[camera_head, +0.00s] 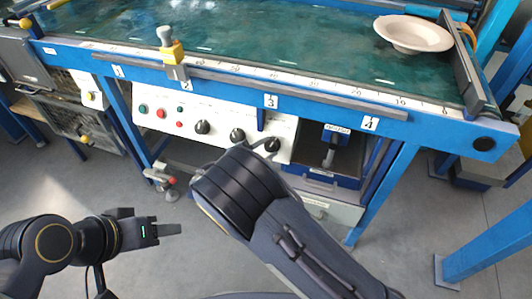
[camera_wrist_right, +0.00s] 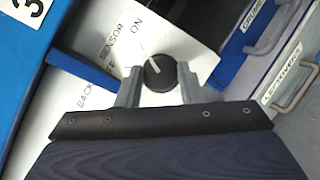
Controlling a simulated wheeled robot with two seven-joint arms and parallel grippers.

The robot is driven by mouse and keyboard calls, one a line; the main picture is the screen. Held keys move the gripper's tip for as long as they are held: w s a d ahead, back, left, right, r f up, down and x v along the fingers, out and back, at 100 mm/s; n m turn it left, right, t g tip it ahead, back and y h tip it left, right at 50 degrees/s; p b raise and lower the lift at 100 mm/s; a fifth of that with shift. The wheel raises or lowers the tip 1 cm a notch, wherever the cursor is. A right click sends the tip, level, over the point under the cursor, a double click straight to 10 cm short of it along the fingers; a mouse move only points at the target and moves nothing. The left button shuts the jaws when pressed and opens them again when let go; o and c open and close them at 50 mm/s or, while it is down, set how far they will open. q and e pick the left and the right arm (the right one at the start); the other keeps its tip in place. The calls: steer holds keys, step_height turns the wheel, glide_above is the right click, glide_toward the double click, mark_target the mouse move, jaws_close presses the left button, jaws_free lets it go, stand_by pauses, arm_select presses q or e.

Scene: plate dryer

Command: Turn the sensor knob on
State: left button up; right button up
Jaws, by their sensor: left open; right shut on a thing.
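The sensor knob (camera_wrist_right: 159,73) is a round black knob on a white panel, with the printed words SENSOR and ON beside it in the right wrist view. A light line runs from the knob toward the lettering; I cannot tell its exact setting. My right gripper (camera_wrist_right: 159,86) has one finger on each side of the knob and is shut on it. In the head view the knob (camera_head: 273,145) is the rightmost of the black knobs on the control panel, and my right arm partly hides the gripper there. My left gripper (camera_head: 165,230) is open and empty, low over the floor at left.
The white control panel (camera_head: 215,113) with buttons and other black knobs hangs under the blue table frame (camera_head: 330,103). A drawer unit (camera_head: 322,165) stands right of the panel. A plate (camera_head: 413,33) lies on the green tabletop. Grey floor is clear around my left gripper.

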steer(key=shift+m+g, duration=0.3)
steer(key=shift+m, duration=0.4)
steer(key=o, duration=0.9)
steer(key=shift+o, duration=0.2)
steer(key=p+v, duration=0.1)
steer(key=v, duration=0.7)
steer(key=shift+w, duration=0.1)
